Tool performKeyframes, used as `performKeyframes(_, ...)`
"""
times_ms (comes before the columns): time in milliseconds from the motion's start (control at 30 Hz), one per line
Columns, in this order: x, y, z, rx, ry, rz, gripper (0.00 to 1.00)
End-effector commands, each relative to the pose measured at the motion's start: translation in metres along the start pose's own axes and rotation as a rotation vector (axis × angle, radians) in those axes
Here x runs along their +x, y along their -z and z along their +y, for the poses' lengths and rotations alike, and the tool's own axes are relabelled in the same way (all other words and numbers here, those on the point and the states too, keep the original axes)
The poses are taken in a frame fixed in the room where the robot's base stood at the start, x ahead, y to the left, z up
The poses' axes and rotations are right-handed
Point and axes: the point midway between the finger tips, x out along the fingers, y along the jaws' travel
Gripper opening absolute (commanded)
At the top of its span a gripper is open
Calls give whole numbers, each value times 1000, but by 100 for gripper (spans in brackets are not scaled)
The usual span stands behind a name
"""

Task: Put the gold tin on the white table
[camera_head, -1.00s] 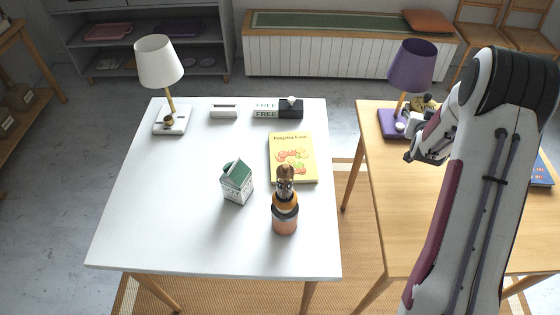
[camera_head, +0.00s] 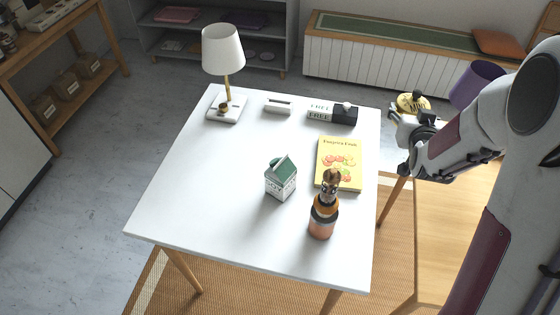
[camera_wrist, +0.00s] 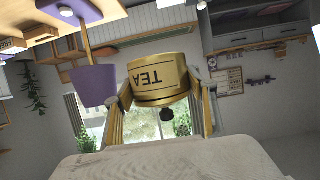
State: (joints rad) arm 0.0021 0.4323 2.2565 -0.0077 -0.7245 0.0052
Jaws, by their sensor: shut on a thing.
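The gold tin (camera_head: 413,102), with a dark knob on its lid, is held in my gripper (camera_head: 398,120) above the gap between the white table and the wooden table. In the wrist view the gold tin (camera_wrist: 162,80) fills the space between my two fingers and its TEA label appears upside down. The white table (camera_head: 190,190) stands to the left of my gripper. Its right edge is close to the gripper. The lower part of the tin is partly hidden by my gripper in the head view.
On the white table are a white lamp (camera_head: 223,50), a milk carton (camera_head: 281,180), a bottle (camera_head: 322,222), a yellow book (camera_head: 338,155), a small white holder (camera_head: 278,107) and a black-and-white FREE block (camera_head: 343,114). The table's left and front parts are clear. A purple lamp (camera_head: 475,84) stands behind my arm.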

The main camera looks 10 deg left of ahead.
Motion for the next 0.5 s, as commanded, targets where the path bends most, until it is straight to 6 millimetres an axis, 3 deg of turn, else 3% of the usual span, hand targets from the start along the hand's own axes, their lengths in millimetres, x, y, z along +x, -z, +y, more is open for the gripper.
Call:
performKeyframes(200, 25, 10, -57, -35, 86, 4, 18)
performKeyframes(500, 70, 8, -121, -70, 173, 4, 18)
